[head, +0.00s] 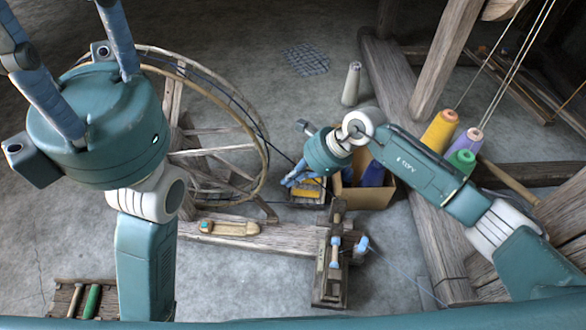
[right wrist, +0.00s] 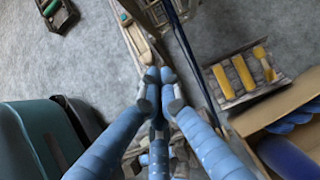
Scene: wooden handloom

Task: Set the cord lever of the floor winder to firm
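The floor winder has a large spoked wooden wheel (head: 262,165) and a plank base (head: 275,238). A dark wooden head block (head: 330,285) with light-blue parts (head: 335,252) stands at the base's right end. I cannot tell for certain which part is the cord lever or how it is set. My right gripper (head: 288,181) hangs above the gap between wheel and block. In the right wrist view its blue fingertips (right wrist: 160,78) are together with nothing visible between them; the fingers partly hide the block. My left gripper (head: 60,25) is raised at upper left, its fingers spread and empty.
A pale wooden piece with a teal end (head: 230,228) lies on the plank. A tray of yellow bobbins (right wrist: 240,72) and a cardboard box (head: 375,195) stand right of the wheel. Thread cones (head: 440,130) stand near the loom frame (head: 385,85).

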